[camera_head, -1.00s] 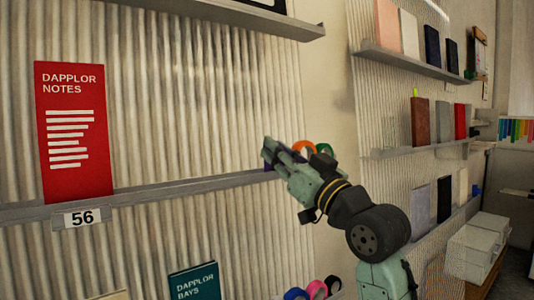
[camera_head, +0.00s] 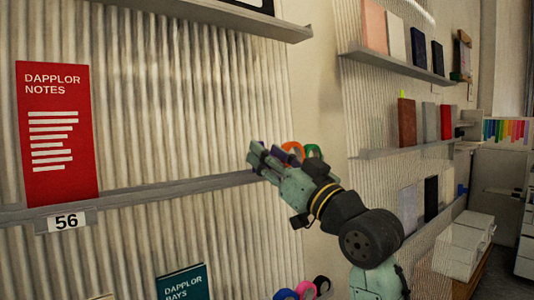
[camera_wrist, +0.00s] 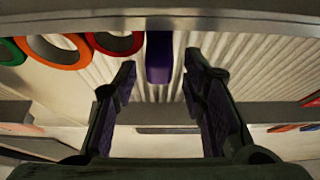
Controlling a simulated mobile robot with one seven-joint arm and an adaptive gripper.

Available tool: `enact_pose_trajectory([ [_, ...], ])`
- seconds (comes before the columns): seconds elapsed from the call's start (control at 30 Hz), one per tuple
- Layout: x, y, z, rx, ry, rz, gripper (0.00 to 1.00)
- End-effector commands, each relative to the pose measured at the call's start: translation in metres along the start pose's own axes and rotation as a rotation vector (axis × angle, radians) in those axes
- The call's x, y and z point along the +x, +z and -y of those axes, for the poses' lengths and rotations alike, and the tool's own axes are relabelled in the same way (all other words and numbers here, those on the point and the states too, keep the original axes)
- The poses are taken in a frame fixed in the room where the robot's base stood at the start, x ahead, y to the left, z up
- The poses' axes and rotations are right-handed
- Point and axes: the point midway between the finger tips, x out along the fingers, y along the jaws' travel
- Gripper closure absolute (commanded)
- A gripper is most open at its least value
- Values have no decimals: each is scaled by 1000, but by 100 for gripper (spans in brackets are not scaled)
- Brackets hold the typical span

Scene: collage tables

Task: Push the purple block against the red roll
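The purple block (camera_wrist: 159,58) hangs down from the top of the wrist view, where the picture looks upside down. My gripper (camera_wrist: 160,75) is open, with one finger on each side of the block and a gap to each. The red roll (camera_wrist: 116,42) is just left of the block in the wrist view, beyond the left finger, and a narrow gap separates it from the block. In the head view my gripper (camera_head: 254,156) is at the ledge and covers most of the block and the red roll.
An orange roll (camera_wrist: 57,50) and a green roll (camera_wrist: 11,50) stand beyond the red one. The long grey ledge (camera_head: 150,193) is bare left of my gripper. A red notes sign (camera_head: 58,135) stands at its left. More rolls (camera_head: 306,289) sit below.

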Motion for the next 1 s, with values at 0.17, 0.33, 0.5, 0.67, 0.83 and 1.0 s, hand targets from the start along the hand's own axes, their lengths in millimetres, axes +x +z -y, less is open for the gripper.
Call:
enact_pose_trajectory([
  [0.17,-36,0,-2,-2,5,-2,62],
  [0.33,-72,0,-1,-1,4,-2,62],
  [0.5,-98,0,0,-1,2,-2,62],
  [0.67,-108,0,0,-1,1,0,62],
  [0.83,-109,0,0,-2,1,0,62],
  [1.0,-109,0,0,-2,1,0,62],
])
